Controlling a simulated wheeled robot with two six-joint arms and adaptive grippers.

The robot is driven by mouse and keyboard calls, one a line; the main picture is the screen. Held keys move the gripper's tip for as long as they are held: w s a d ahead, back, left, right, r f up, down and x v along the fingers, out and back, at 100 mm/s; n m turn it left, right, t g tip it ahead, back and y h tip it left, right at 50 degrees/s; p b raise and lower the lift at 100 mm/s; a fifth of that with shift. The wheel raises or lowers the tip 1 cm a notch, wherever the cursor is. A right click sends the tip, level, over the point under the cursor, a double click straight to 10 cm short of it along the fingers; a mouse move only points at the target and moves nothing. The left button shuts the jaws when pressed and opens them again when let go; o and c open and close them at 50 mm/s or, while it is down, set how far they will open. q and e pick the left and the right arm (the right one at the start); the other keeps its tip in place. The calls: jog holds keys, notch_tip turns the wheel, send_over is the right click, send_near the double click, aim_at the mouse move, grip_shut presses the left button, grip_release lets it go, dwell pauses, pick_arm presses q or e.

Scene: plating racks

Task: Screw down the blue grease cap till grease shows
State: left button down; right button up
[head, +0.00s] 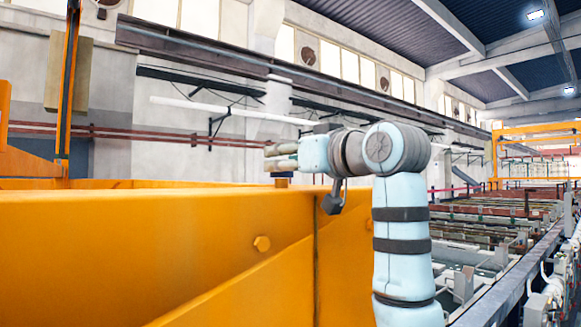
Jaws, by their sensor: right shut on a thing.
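My right gripper (281,157) is at the centre of the head view, reaching left over the top of the yellow beam. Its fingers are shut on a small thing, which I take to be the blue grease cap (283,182). Only a small dark blue part shows just under the fingers, at the beam's top edge. The rest of the cap is hidden by the fingers, and no grease can be made out at this size. My left gripper is not in view.
The large yellow beam (200,235), with a bolt head on its face, fills the lower left. A yellow upright stands at the far left. Rows of tanks and racks (470,235) run back on the right. The air above the beam is clear up to the wall pipes.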

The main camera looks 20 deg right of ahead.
jog(key=shift+a+f+m+h, duration=0.1)
jog(key=shift+m+h, duration=0.4)
jog(key=shift+h, duration=0.2)
jog(key=o, duration=0.9)
jog(key=shift+o, duration=1.2)
jog(key=shift+w, duration=0.2)
jog(key=shift+w+a, duration=0.1)
jog(key=shift+w, duration=0.05)
jog(key=shift+s, duration=0.25)
jog(key=v, duration=1.1)
jog(key=shift+s+f, duration=0.2)
jog(key=shift+s, duration=0.15)
